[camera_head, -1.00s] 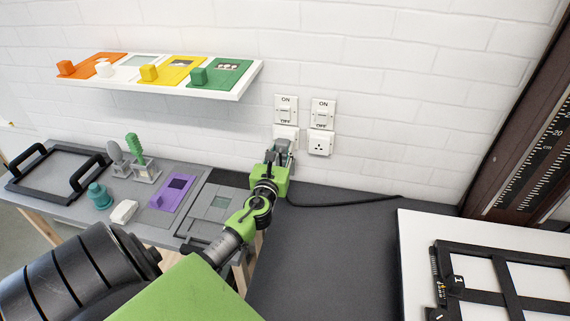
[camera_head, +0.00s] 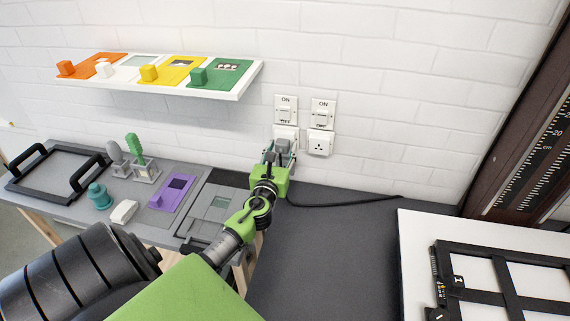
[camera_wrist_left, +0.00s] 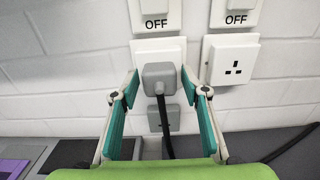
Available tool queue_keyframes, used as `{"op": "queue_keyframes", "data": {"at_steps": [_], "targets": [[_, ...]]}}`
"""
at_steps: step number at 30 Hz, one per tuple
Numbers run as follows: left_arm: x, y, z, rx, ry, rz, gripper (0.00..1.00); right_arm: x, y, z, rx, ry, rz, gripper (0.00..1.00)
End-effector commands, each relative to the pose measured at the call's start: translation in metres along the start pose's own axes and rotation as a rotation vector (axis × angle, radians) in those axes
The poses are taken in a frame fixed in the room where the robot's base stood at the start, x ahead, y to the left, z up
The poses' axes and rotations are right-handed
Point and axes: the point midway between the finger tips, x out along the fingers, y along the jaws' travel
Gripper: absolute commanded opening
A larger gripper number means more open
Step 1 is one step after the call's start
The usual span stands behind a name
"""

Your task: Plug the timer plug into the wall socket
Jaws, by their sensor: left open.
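The grey timer plug (camera_wrist_left: 160,78) sits at the left wall socket (camera_wrist_left: 178,46), upright against its white plate, with a black cable hanging from it. Its pins are hidden, so I cannot see how deep they sit. My left gripper (camera_wrist_left: 162,98) is open, with one teal finger on each side of the plug and visible gaps between. In the head view, my left gripper (camera_head: 279,152) is in front of the left socket (camera_head: 286,131) and hides part of it. My right gripper is not in view.
A second socket (camera_head: 320,143) on the right is empty. Two switches marked ON and OFF are above. A grey block (camera_wrist_left: 164,118) shows below the plug. The shelf (camera_head: 235,91) is up left; a white board (camera_head: 403,255) lies on the right. The dark worktop's middle is mostly clear.

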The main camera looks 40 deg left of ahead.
Motion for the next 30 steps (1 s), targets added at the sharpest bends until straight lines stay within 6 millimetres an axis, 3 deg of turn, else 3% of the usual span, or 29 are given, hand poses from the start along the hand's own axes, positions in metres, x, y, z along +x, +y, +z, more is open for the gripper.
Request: {"op": "queue_keyframes", "data": {"at_steps": [30], "targets": [[-0.031, 0.000, 0.000, 0.000, 0.000, 0.000, 0.42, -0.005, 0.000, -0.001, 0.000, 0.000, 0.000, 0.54]]}}
